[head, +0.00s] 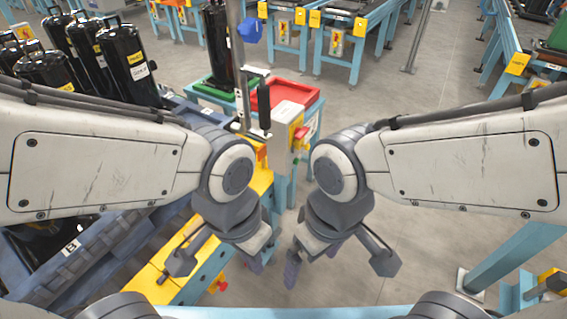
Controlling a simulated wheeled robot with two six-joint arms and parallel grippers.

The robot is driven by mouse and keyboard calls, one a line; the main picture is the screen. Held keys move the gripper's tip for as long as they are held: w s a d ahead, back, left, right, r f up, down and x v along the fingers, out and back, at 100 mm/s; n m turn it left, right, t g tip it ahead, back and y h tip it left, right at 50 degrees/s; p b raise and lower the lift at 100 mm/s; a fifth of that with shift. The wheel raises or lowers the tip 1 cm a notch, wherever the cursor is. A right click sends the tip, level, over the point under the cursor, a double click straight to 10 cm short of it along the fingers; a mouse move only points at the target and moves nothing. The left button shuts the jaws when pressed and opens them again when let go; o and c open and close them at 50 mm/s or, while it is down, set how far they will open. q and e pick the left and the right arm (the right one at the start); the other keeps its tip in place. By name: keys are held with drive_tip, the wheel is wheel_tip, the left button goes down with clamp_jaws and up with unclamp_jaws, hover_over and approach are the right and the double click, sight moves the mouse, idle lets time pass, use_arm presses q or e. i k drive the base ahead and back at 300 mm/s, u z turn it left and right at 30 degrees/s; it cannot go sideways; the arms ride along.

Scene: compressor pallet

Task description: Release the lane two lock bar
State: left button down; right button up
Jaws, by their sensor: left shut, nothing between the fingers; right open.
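I cannot pick out the lane two lock bar for certain. A yellow rail (197,243) runs diagonally along the right side of the pallet rack at the lower left, with small dark fittings on it. A red knob (219,285) sticks out from the rail's right side. My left gripper (257,264) is shut and empty, pointing down just right of the yellow rail. My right gripper (312,265) is open and empty over the grey floor, right of my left gripper. My arms hide part of the rack and rail.
Black compressors (125,62) stand on the pallet at the upper left. A grey control box (283,128) with yellow and red parts stands beyond my grippers, by a blue table with a red tray (290,92) and a green tray.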

sight(298, 144)
drive_tip(key=u, duration=0.4)
drive_tip(key=i, duration=0.95)
drive_tip(key=z, duration=0.85)
